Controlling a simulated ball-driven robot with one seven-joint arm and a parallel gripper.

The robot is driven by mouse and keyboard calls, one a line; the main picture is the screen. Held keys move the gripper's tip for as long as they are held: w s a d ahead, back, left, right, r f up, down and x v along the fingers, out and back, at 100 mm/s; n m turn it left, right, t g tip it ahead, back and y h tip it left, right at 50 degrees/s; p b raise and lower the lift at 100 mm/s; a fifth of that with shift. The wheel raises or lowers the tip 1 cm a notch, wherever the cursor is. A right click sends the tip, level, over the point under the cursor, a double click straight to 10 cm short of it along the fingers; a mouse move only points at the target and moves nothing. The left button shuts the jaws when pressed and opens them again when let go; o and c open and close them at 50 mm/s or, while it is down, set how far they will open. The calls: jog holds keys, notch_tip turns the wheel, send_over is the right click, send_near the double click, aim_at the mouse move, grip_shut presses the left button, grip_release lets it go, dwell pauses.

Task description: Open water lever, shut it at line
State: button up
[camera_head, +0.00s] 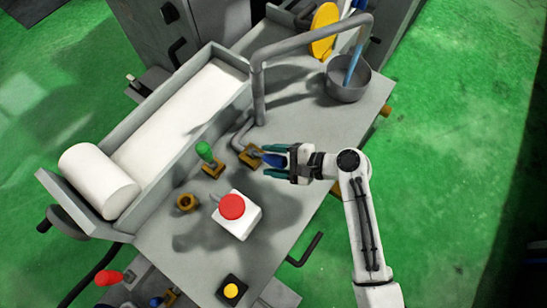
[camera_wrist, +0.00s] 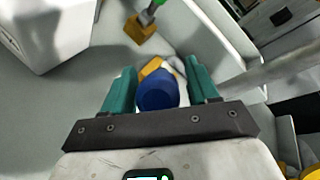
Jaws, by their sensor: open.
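The water lever has a blue handle (camera_head: 271,159) on a brass valve body (camera_head: 250,155) at the foot of the grey pipe (camera_head: 258,95). My gripper (camera_head: 268,162) is open, its teal fingers on either side of the blue handle. In the wrist view the handle (camera_wrist: 157,92) sits between the fingers, close to both; I cannot tell whether they touch it. The pipe arches over to a grey bucket (camera_head: 346,91) at the back right of the table. A light-blue strip (camera_head: 354,65) runs from near the pipe's end into the bucket. No fill line can be made out.
A green-handled valve (camera_head: 204,151) stands just left of the blue one. A white box with a red button (camera_head: 232,207) is in front. A trough with a white cylinder (camera_head: 98,180) lies left. The grey tabletop (camera_head: 320,130) is clear between valve and bucket.

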jog(key=shift+d, duration=0.1)
jog(key=v, duration=1)
jog(key=shift+d, duration=0.3)
jog(key=shift+s+r, duration=0.1)
dwell(4.0)
